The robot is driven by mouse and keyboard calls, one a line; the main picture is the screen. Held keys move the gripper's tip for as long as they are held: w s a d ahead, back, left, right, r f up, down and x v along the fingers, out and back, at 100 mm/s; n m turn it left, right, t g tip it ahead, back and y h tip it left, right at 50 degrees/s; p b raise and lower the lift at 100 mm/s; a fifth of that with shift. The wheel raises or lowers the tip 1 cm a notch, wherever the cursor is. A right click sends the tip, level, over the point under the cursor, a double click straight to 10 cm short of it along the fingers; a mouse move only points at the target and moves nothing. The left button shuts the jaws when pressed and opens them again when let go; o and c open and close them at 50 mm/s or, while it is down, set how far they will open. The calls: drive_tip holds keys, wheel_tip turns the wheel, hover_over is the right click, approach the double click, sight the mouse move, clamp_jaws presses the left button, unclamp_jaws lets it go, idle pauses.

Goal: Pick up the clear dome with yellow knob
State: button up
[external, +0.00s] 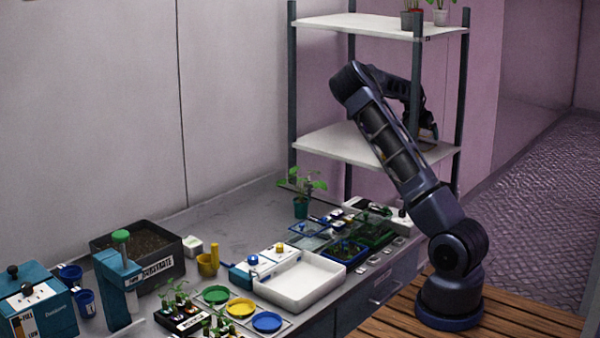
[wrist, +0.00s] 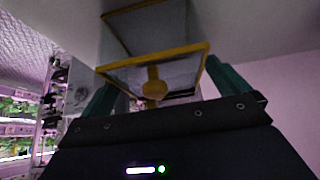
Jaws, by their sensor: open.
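The clear dome with a yellow rim (wrist: 185,54) and a round yellow knob (wrist: 155,88) shows in the wrist view, ahead of my gripper. My gripper (wrist: 160,75) is open, with one green finger on each side of the dome. Whether either finger touches it cannot be told. In the external view my gripper (external: 430,132) is over the middle shelf at its right side, partly behind my arm. I cannot make out the dome there.
The white middle shelf (external: 335,146) sits in a dark-posted rack. An upper shelf (external: 350,26) with potted plants is above. Below, a grey bench holds a white tray (external: 300,282), a potted seedling (external: 301,207) and several small containers. A second thin yellow edge (wrist: 135,10) shows beyond the dome.

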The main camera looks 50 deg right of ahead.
drive_tip(key=c, duration=1)
drive_tip(key=shift+r, duration=0.15)
